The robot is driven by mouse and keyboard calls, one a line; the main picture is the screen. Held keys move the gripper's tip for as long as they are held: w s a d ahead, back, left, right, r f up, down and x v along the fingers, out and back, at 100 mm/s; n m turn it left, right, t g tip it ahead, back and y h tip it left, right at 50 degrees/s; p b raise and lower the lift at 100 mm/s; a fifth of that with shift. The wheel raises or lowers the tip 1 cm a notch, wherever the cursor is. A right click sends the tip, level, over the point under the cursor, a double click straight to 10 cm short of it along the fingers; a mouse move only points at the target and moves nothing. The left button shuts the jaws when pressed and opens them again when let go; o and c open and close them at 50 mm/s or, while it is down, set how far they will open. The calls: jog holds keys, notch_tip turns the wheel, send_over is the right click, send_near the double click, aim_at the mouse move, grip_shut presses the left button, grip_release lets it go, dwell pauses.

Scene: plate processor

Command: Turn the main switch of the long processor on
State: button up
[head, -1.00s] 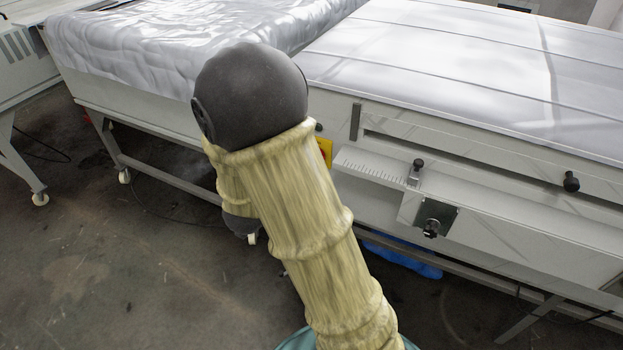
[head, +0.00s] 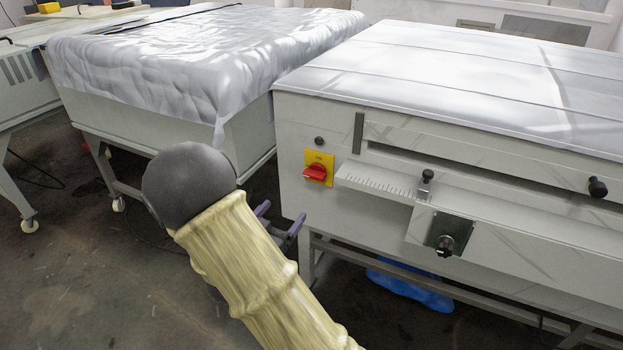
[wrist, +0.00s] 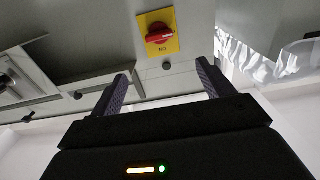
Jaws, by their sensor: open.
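The main switch (head: 315,173) is a red rotary knob on a yellow square plate, on the left end of the front panel of the long processor (head: 520,240). In the wrist view the switch (wrist: 160,36) shows above and between my two fingers, apart from them, and the picture is upside down. The red knob lies roughly crosswise on its plate, slightly tilted. My gripper (head: 278,222) is open and empty, below and left of the switch in the head view, partly hidden by my arm. In the wrist view both fingers of my gripper (wrist: 162,90) stand wide apart.
A small dark knob (head: 319,140) sits above the switch. A ruled ledge (head: 375,182) juts out right of it, with a black-knobbed bracket (head: 443,235) further right. A plastic-covered table (head: 150,120) stands to the left. Floor in front is clear.

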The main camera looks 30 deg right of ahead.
aim_at(312, 177)
jog(key=b+x, duration=0.1)
jog(key=x, duration=1.5)
jog(key=shift+w+d+b, duration=0.25)
jog(key=shift+d+b, duration=0.1)
jog(key=shift+b, duration=0.05)
jog(key=c, duration=1)
